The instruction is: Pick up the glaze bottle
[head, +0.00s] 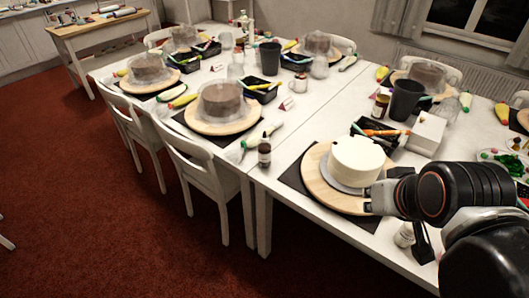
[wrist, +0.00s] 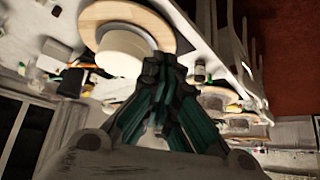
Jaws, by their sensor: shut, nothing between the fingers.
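A small dark bottle with a pale label (head: 264,152) stands upright near the front table edge, left of the white cake; it looks like the glaze bottle, though its label is unreadable. It also shows in the wrist view (wrist: 199,73), just right of my fingers. My gripper (head: 372,198) is at the right, by the front right side of the white cake (head: 356,158), well apart from the bottle. In the wrist view my gripper's fingers (wrist: 165,65) are together and empty. They cover part of the view of the cake.
The cake stands on a round wooden turntable (head: 314,180) over a dark mat. A white container (head: 404,234) stands below my arm. A dark cup (head: 405,99), a jar (head: 381,106) and a white box (head: 427,133) stand behind the cake. Chairs (head: 205,175) line the left table side.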

